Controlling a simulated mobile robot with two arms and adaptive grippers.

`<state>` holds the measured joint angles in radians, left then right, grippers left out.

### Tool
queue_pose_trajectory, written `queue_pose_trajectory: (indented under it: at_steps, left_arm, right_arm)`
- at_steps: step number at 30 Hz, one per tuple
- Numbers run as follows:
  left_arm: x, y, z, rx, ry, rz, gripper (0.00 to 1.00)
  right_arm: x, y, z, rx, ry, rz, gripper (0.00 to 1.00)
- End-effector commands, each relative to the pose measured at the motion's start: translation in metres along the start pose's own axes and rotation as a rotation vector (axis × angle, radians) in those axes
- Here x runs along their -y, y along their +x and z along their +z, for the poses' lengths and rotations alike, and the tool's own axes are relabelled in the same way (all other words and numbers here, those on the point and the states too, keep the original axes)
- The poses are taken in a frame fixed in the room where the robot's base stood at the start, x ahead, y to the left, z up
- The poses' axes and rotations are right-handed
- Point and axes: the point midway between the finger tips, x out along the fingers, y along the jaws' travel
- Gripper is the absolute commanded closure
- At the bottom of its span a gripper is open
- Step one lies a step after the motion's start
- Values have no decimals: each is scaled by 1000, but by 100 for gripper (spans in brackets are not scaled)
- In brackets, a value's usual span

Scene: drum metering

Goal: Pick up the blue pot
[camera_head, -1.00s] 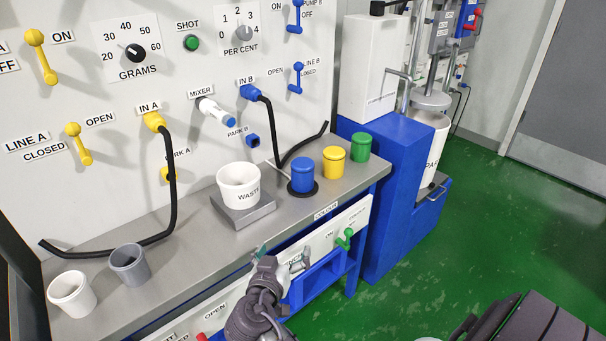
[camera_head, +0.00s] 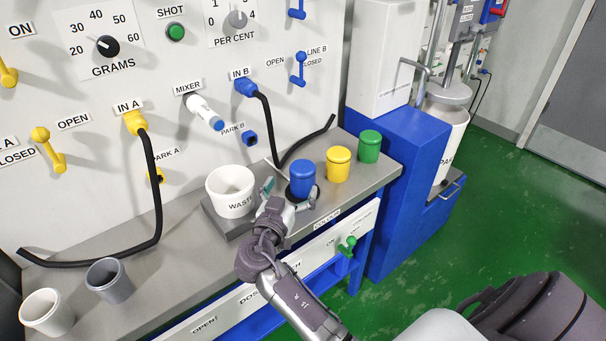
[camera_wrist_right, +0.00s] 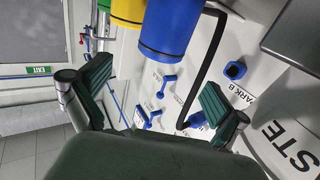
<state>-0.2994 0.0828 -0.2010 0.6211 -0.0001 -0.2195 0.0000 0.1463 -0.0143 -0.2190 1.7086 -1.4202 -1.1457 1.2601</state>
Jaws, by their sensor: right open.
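In the right wrist view the blue pot (camera_wrist_right: 174,30) shows at the top, beyond and above the middle of the open fingers (camera_wrist_right: 150,95). Nothing is between the fingers at their tips that I can make out as held. My left gripper is not in view.
The waste tub (camera_head: 230,190) stands close left of the gripper. The yellow pot (camera_head: 338,163) and green pot (camera_head: 369,146) stand to the right. A black hose (camera_head: 268,130) hangs behind the blue pot. White (camera_head: 47,312) and grey (camera_head: 109,280) cups stand at the left.

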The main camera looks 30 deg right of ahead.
Motion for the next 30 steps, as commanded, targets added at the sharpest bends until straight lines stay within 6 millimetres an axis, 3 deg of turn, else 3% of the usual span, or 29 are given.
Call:
queue_pose_trajectory:
  at_steps: [5,10,18,27,30]
  left_arm:
    - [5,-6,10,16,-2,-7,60]
    - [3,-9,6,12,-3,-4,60]
    - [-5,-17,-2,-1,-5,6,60]
    - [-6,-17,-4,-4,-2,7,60]
    - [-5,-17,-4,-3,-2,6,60]
  right_arm:
    - [0,22,0,0,-3,0,1]
    - [0,35,-1,-1,-2,1,1]
    - [0,75,-1,0,-3,1,1]
    - [0,81,1,2,-1,-1,1]
    - [0,81,1,2,-1,-1,15]
